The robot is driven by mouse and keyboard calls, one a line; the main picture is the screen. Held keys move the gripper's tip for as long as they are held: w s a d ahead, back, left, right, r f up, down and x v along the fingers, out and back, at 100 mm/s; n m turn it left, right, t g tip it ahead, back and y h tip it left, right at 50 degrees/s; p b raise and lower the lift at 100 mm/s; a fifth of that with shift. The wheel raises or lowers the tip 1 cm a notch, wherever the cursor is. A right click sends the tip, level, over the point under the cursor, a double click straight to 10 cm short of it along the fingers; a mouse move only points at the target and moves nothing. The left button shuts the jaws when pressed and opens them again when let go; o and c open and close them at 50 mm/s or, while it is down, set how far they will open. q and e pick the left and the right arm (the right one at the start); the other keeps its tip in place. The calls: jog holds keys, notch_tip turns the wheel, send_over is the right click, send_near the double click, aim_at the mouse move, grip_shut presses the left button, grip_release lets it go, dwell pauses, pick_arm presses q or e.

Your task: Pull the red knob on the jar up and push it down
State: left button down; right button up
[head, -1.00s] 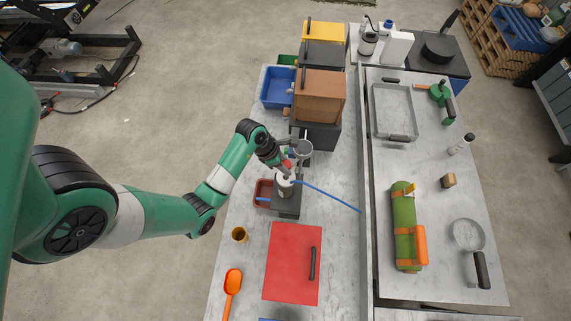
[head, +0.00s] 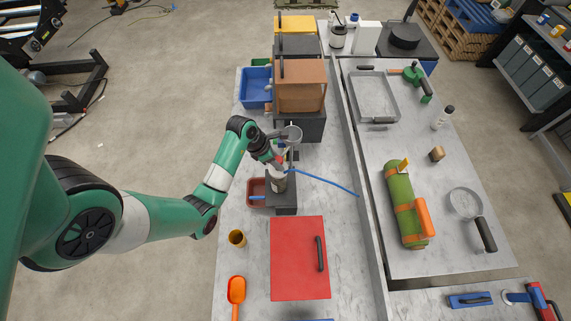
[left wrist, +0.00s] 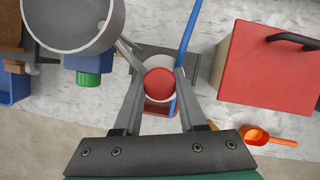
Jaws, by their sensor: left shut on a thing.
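The jar (head: 278,185) is a pale container standing on a dark block on the left bench. Its red knob (left wrist: 159,83) shows as a round red cap between my fingers in the left wrist view. My left gripper (left wrist: 160,76) is shut on the red knob from above, with one finger on each side. In the head view, my left gripper (head: 279,166) is at the top of the jar and partly hides the knob. I cannot tell how far the knob is raised. My right gripper is not in view.
A blue rod (head: 325,181) slants right beside the jar. A grey metal cup (head: 291,134) stands close behind my gripper. A red-brown tray (head: 256,187) is to the left, and a red box (head: 299,275) is in front.

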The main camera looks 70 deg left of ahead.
pick_arm(q)
jog(key=shift+f, duration=0.3)
jog(key=shift+c, duration=2.3)
grip_release()
jog(key=shift+r, duration=0.2)
jog(key=p+v, duration=0.4)
jog(key=v, duration=0.7)
jog(key=shift+r, duration=0.2)
jog(key=shift+s, duration=0.1)
